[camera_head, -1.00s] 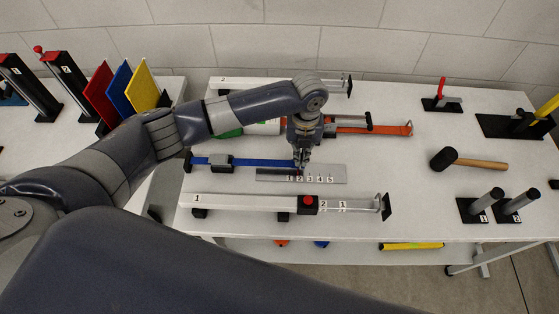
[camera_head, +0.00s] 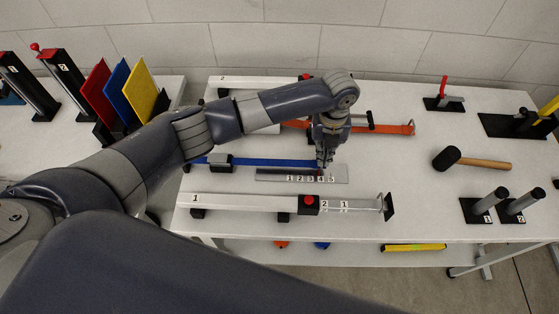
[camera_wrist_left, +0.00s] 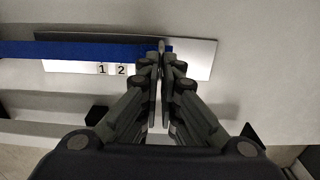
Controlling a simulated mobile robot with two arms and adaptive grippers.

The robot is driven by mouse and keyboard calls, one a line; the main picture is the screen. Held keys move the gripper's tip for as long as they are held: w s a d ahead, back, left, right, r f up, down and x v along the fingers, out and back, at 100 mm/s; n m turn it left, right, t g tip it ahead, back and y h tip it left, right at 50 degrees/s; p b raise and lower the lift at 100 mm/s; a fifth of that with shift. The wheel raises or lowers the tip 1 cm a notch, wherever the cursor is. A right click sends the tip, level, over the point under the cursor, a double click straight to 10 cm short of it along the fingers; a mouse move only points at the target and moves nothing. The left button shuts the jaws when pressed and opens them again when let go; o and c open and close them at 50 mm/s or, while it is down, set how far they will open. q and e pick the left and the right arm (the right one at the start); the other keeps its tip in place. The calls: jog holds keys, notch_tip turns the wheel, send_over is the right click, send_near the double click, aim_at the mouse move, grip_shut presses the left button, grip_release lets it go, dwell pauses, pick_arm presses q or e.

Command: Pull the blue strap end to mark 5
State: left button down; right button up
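The blue strap (camera_head: 265,162) runs to the right out of a dark buckle (camera_head: 219,161) to my left gripper (camera_head: 324,166). My left gripper is shut on the strap's end. In the left wrist view the blue strap (camera_wrist_left: 80,50) reaches the closed fingertips (camera_wrist_left: 161,48), with a short blue bit just past them. The metal scale plate (camera_head: 342,174) with marks 1 to 5 lies along the strap. In the head view the fingertips are level with about mark 4, left of mark 5. In the wrist view the fingers hide the higher marks. My right gripper is not seen.
A long rail with a red button (camera_head: 308,201) lies in front of the scale. An orange strap (camera_head: 392,129) lies behind it. The table right of the scale is clear.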

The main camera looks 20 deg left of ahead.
pick_arm(q)
jog(key=shift+w+d+b, duration=0.25)
jog(key=shift+d+b, duration=0.1)
jog(key=shift+d, duration=0.6)
jog(key=shift+w+d+b, duration=0.2)
jog(key=shift+d+b, duration=0.15)
jog(key=shift+d, duration=0.55)
jog(key=c, duration=1.3)
grip_release()
jog(key=shift+a, duration=0.1)
jog(key=shift+w+r, duration=0.1)
jog(key=shift+r, duration=0.3)
notch_tip(320, 180, up, 11)
jog(key=shift+r, duration=0.1)
